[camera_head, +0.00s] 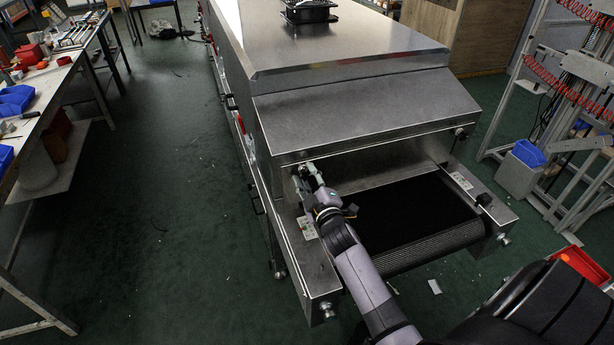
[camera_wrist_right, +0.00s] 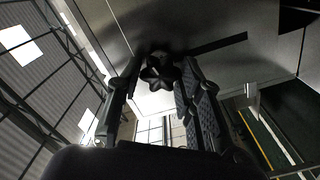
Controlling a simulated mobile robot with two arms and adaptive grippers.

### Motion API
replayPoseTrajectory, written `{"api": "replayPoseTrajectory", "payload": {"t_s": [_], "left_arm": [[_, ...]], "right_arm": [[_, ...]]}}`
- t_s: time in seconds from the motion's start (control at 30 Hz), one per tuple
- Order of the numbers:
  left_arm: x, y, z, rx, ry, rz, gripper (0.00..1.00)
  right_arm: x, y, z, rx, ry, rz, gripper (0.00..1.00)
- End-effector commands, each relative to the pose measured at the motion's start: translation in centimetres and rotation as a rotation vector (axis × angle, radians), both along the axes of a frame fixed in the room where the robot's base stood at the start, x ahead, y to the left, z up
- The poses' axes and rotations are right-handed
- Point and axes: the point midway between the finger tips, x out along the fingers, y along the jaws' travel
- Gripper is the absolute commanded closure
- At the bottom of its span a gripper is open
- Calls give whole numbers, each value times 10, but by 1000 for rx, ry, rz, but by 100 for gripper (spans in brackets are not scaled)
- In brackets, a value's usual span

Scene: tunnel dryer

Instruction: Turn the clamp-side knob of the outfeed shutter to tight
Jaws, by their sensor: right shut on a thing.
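The outfeed shutter (camera_head: 362,112) is the sloped metal hood plate at the dryer's near end. My right gripper (camera_head: 309,172) is at the left side of the outfeed opening, below the shutter's left end. In the right wrist view a dark lobed knob (camera_wrist_right: 160,70) sits between the two fingers of my right gripper (camera_wrist_right: 162,90), and they are shut on it. A dark slot (camera_wrist_right: 215,45) runs beside the knob in the metal plate. In the head view the gripper hides the knob. My left gripper is not in view.
A dark conveyor belt (camera_head: 415,215) comes out below the shutter. Another small knob (camera_head: 460,132) is at the shutter's right end. A workbench (camera_head: 50,85) stands left and a metal frame (camera_head: 560,150) with red coiled hoses stands right. The floor between bench and dryer is mostly clear.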

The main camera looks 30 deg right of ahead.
Motion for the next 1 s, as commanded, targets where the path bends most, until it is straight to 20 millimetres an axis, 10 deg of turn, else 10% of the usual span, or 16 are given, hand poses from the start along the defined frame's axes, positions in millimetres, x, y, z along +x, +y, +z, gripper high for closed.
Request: {"api": "replayPoseTrajectory", "payload": {"t_s": [0.97,1.0], "left_arm": [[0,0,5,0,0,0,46],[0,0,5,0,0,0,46]], "right_arm": [[-1,0,-3,231,-49,-2,94],[-1,0,-3,231,-49,-2,66]]}}
